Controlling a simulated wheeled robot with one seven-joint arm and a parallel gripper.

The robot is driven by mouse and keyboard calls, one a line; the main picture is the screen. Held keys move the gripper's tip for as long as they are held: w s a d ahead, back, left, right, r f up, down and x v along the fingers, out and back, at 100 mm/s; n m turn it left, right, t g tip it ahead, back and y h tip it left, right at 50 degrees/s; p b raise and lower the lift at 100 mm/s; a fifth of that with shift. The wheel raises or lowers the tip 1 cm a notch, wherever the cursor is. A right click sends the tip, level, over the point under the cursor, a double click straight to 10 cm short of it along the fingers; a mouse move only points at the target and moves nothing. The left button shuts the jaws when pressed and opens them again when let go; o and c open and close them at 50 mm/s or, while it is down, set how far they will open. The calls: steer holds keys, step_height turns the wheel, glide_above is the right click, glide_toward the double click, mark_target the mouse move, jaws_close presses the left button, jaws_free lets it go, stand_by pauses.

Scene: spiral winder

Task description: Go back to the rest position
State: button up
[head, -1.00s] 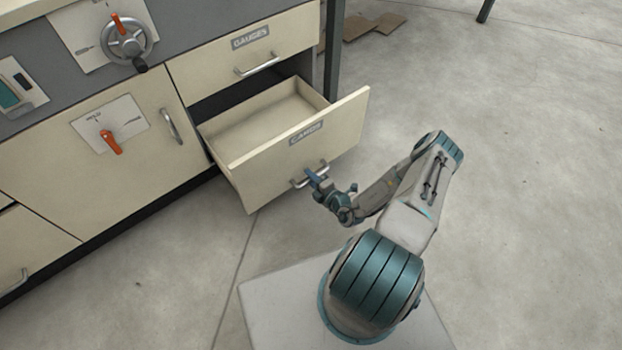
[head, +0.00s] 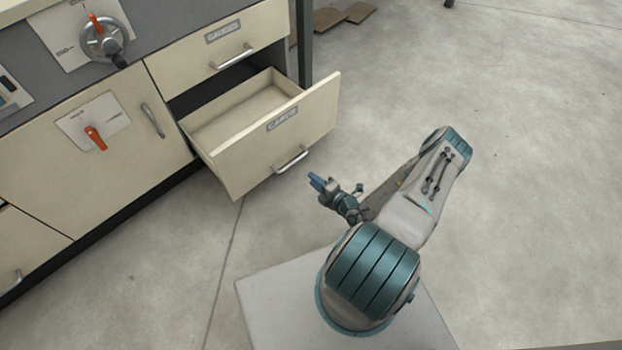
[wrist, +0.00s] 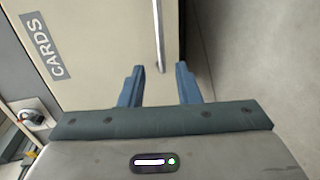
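My gripper (head: 317,182) is in front of the pulled-out CARDS drawer (head: 235,160), to the lower right of its handle (head: 291,159) and apart from it. In the wrist view my gripper (wrist: 160,86) has two blue fingers spread apart with nothing between them. The drawer front with its CARDS label (wrist: 48,46) and the metal handle (wrist: 158,35) lie beyond the fingertips. The drawer stands open and its visible inside is empty.
The closed GAUGES drawer (head: 222,45) is above. A cabinet door with an orange lever (head: 95,139) and a panel with a handwheel (head: 104,40) are at left. Flat brown pieces (head: 345,15) lie on the floor behind. Open floor (head: 530,180) is at right.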

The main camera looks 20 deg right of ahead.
steer(key=shift+s+d, duration=0.1)
steer(key=shift+s, duration=0.3)
steer(key=a+r+n+g+y+p, duration=0.25)
steer(key=r+n+g+p, duration=0.2)
steer(key=r+n, duration=0.7)
steer(key=s+a+r+n+g+y+p, duration=0.15)
steer(key=a+r+n+g+p, duration=0.3)
steer(key=r, duration=1.25)
steer(key=a+r+n+g+y+p, duration=0.2)
steer(key=r+n+g+p, duration=0.25)
steer(key=r+n, duration=0.8)
steer(key=s+r+n+h+p, duration=0.4)
steer(key=r+n, duration=0.3)
steer(key=r, duration=0.6)
steer(key=s+r+n+t+h+p, duration=0.1)
steer(key=s+r+n+h+p, duration=0.2)
steer(key=s+r+n+p, duration=0.4)
steer(key=s+r+n+h+p, duration=0.4)
steer(key=s+r+n+p, duration=0.1)
steer(key=r, duration=1.5)
steer(key=shift+s+r+n+t+h+p, duration=0.35)
steer(key=shift+n+p, duration=0.35)
steer(key=shift+n, duration=0.35)
